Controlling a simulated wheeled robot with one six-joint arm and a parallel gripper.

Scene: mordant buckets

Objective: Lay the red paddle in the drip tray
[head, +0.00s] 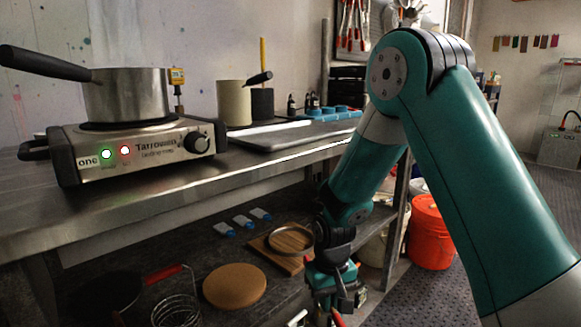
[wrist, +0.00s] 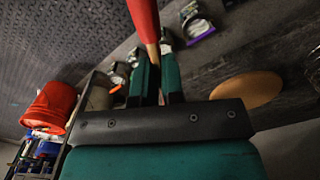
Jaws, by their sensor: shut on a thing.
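My gripper (head: 337,293) hangs low in the head view, in front of the lower shelf. It is shut on the red paddle (wrist: 144,18), whose red part and pale wooden neck show between and beyond the fingers (wrist: 157,78) in the wrist view. Only a small red bit of it shows in the head view (head: 338,318), at the bottom edge. A flat grey tray (head: 265,138), which looks like the drip tray, lies on the steel bench top, well above and left of my gripper. The paddle is apart from it.
A hotplate (head: 140,150) with a steel pot (head: 125,95) stands on the bench left of the tray. Beige (head: 234,103) and dark pots stand behind the tray. The lower shelf holds a round dish on a board (head: 290,240), a cork disc (head: 235,286) and a wire basket. An orange bucket (head: 430,232) stands right.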

